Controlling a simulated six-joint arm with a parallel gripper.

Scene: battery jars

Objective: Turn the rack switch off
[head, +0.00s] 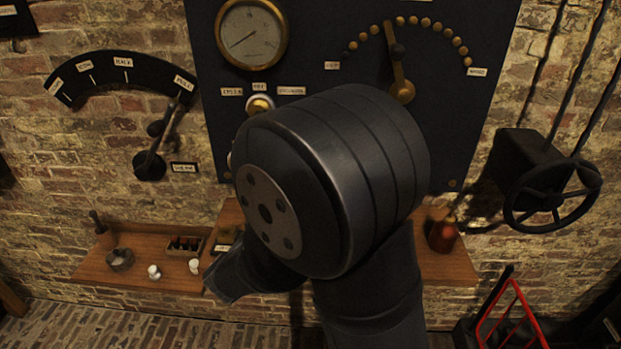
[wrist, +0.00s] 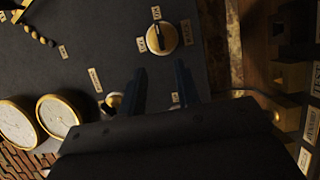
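In the wrist view a round brass rotary switch (wrist: 161,39) with a dark handle sits on the black panel (wrist: 100,45). Small labels stand around it, one like OFF at its left, but they are too small to read surely. My gripper (wrist: 160,68) is open, its two dark fingers pointing at the panel. The fingertips show just below this switch, with nothing between them; whether they touch the panel I cannot tell. In the head view my arm hides this switch and my gripper. A second knob (head: 260,105) with several labels shows there, also in the wrist view (wrist: 112,102).
A dial gauge (head: 252,35) and an arc of brass studs with a lever (head: 402,91) are on the panel. A lever with a labelled arc (head: 150,166) is at left, a handwheel (head: 552,195) at right. A wooden shelf (head: 140,279) runs below.

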